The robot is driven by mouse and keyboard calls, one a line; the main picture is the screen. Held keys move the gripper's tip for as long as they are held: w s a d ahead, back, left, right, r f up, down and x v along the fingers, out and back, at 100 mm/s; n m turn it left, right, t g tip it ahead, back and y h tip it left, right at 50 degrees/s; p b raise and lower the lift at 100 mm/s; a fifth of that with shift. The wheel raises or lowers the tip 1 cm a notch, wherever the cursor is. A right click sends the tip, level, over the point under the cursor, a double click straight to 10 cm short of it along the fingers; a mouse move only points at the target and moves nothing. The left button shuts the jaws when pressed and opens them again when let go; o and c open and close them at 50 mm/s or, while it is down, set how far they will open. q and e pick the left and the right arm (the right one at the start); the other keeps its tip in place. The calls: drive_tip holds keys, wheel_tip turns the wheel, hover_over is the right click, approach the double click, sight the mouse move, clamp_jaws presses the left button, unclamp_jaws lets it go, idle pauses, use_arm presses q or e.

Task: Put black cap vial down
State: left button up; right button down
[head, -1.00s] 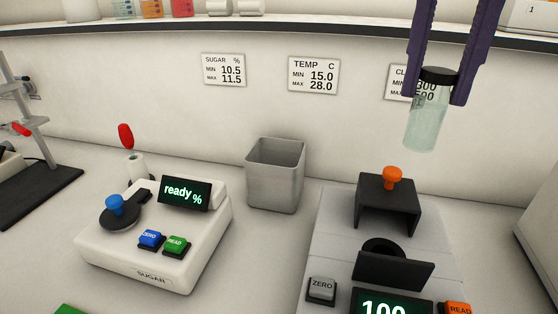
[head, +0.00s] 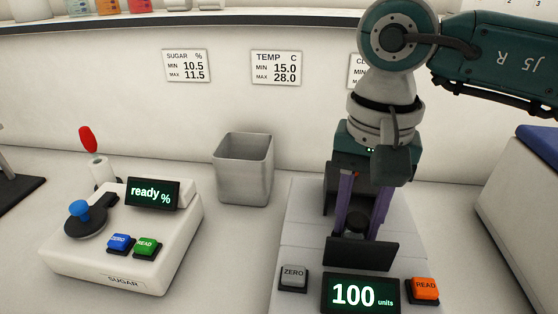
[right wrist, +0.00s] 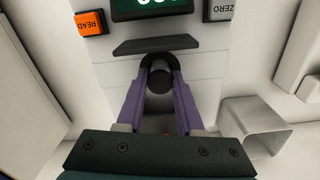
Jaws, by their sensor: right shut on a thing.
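The right gripper (head: 358,222) points down over the meter with the "100 units" display (head: 360,294). Its purple fingers are shut on the black cap vial, whose dark cap (right wrist: 160,80) shows between the fingertips in the right wrist view. The vial is at the meter's round black holder, behind the upright black plate (head: 362,253). Its glass body is hidden, so how deep it sits cannot be told. The black hood (head: 329,190) is partly hidden behind my right gripper. My left gripper is not in view.
A grey open bin (head: 243,170) stands left of the meter. The white sugar meter (head: 105,262), reading "ready %", is further left. The meter's grey ZERO button (head: 294,279) and orange READ button (head: 424,291) flank its display. A white box (head: 520,205) stands at right.

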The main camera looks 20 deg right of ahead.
sight(357, 220)
drive_tip(key=shift+f, duration=0.2)
drive_tip(key=shift+f, duration=0.2)
drive_tip(key=c, duration=0.5)
unclamp_jaws()
drive_tip(key=shift+c, duration=0.2)
drive_tip(key=shift+r, duration=0.5)
wheel_tip(357, 220, up, 12)
drive_tip(key=b, duration=0.1)
drive_tip(key=shift+f+b, duration=0.25)
drive_tip(key=shift+b, duration=0.05)
